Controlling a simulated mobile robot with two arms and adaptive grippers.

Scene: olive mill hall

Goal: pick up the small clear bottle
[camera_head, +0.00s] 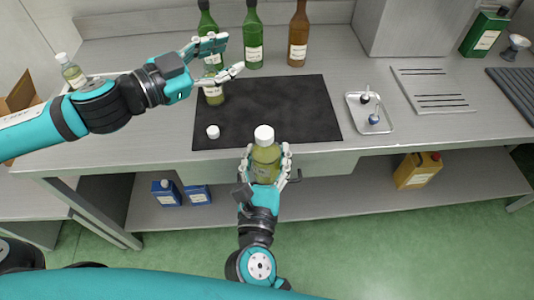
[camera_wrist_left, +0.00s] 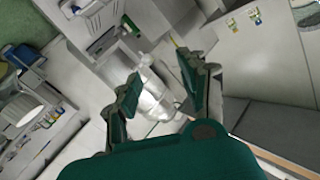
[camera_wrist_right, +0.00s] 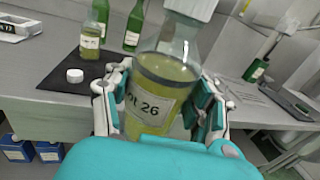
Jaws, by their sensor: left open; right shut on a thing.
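A small clear bottle (camera_head: 265,160) of yellow-green liquid, with a white cap and a label ending in 26, is upright in my right gripper (camera_head: 266,154). That gripper is shut around its sides, in front of the counter's front edge. The right wrist view shows the bottle (camera_wrist_right: 158,95) between the fingers, its label partly visible. My left gripper (camera_head: 230,55) is open and empty above the back left of the dark mat (camera_head: 290,105). Below it, a similar uncapped bottle (camera_head: 214,96) stands on the mat, partly hidden by the hand. A loose white cap (camera_head: 213,132) lies on the mat.
Green bottles (camera_head: 253,40) and a brown bottle (camera_head: 298,40) stand behind the mat. Another small capped bottle (camera_head: 72,73) stands at far left. A metal tray (camera_head: 359,122) with small items lies right of the mat. A yellow jug (camera_head: 417,171) and blue containers (camera_head: 166,192) are on the lower shelf.

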